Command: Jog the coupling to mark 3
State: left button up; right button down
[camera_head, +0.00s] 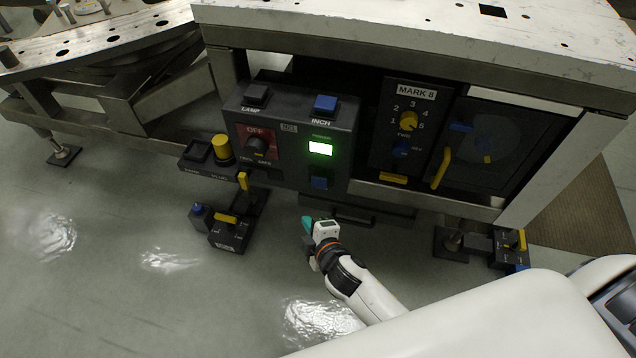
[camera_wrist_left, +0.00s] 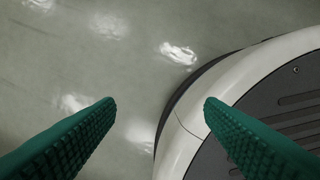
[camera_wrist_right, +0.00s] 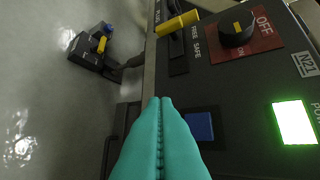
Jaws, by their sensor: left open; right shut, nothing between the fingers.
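A dark control box (camera_head: 290,135) hangs under the bench. Its blue button (camera_head: 325,104) on top is labelled INCH, and a black button (camera_head: 257,93) beside it LAMP. The POWER light (camera_head: 320,149) glows green. A black rotary knob (camera_head: 257,146) sits on a red OFF plate. To the right, a panel labelled MARK 8 (camera_head: 416,91) has a yellow dial (camera_head: 408,121) numbered 1 to 5. I cannot identify the coupling for certain. My right gripper (camera_head: 308,224) is shut and empty, below the box; its fingers (camera_wrist_right: 160,102) point toward a lower blue button (camera_wrist_right: 199,126). My left gripper (camera_wrist_left: 160,105) is open and empty.
A round window (camera_head: 495,138) with a yellow handle (camera_head: 441,168) is right of the dial. A yellow knob (camera_head: 222,148) stands left of the box. A black pedal-like unit (camera_head: 228,233) is on the floor below. Open floor lies left.

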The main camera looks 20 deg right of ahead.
send_near(313, 185)
notch_tip(313, 185, down, 2)
jog(key=w+a, duration=0.2)
jog(key=w, duration=0.1)
pick_arm(q)
jog(key=shift+s, duration=0.1)
pick_arm(e)
jog(key=shift+w+d+f, duration=0.1)
jog(key=shift+w+d, duration=0.35)
jog(key=shift+w, duration=0.15)
pick_arm(q)
jog(key=shift+w+r, duration=0.15)
jog(key=shift+w, duration=0.2)
jog(key=shift+s, duration=0.15)
dwell(0.4)
pick_arm(e)
jog(key=shift+w+d, duration=0.1)
dwell(0.5)
jog(key=shift+w+d, duration=0.15)
jog(key=shift+w, duration=0.05)
pick_arm(q)
jog(key=shift+s+a+f, duration=0.1)
jog(key=shift+s+f, duration=0.5)
jog(key=shift+s, duration=0.15)
